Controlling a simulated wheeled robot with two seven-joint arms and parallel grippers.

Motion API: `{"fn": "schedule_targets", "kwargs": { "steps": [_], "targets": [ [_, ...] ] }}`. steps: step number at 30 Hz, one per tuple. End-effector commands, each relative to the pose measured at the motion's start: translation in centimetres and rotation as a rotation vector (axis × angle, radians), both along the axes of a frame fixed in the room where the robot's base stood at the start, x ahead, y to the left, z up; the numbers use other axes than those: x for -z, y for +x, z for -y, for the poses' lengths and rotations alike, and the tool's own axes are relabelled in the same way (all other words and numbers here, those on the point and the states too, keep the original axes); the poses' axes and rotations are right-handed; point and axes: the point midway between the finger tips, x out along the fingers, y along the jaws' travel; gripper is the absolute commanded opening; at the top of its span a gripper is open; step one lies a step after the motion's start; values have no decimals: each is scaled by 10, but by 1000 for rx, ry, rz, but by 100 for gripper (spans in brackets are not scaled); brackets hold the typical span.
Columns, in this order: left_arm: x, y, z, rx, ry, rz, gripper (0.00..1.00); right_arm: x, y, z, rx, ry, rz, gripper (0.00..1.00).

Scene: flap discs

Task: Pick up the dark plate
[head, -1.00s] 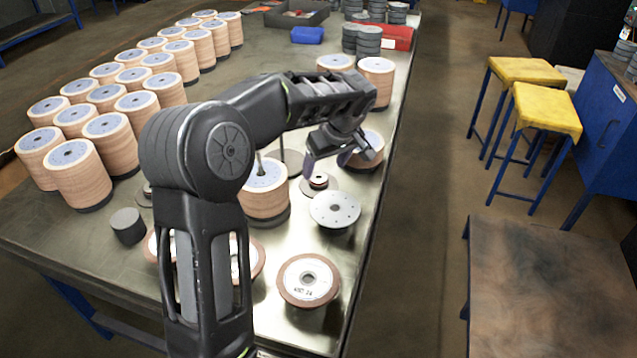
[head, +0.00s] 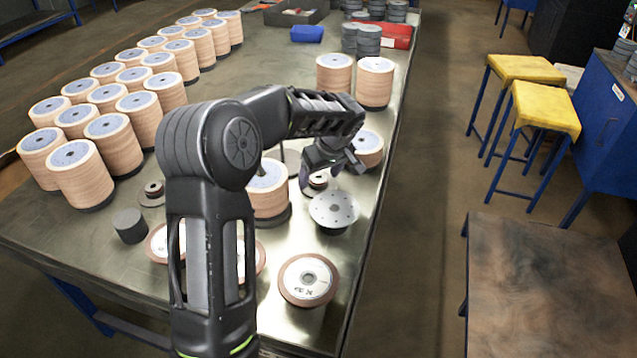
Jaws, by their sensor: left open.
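My left gripper (head: 332,172) is open, pointing down, its fingers spread above a small dark plate with a reddish hub (head: 318,181). The gripper partly hides this plate, and I see no contact. A similar dark plate with a small hub (head: 152,195) lies on the table further left, beside my arm. I cannot tell for sure which one is the dark plate of the task. My right gripper is not in view.
A pale disc with holes (head: 334,210) stands just in front of the gripper. A brown-rimmed disc (head: 309,279) lies nearer. The metal table's (head: 352,262) right edge is close.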

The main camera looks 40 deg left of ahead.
Motion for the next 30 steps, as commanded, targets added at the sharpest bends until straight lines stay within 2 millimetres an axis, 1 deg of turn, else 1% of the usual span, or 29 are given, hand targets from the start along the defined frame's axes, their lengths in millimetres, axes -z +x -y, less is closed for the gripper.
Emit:
{"fn": "schedule_targets", "kwargs": {
  "steps": [11,30],
  "targets": [
    [0,0,0,0,0,0,72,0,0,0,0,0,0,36],
    [0,0,0,0,0,0,20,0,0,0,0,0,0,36]
  ]
}}
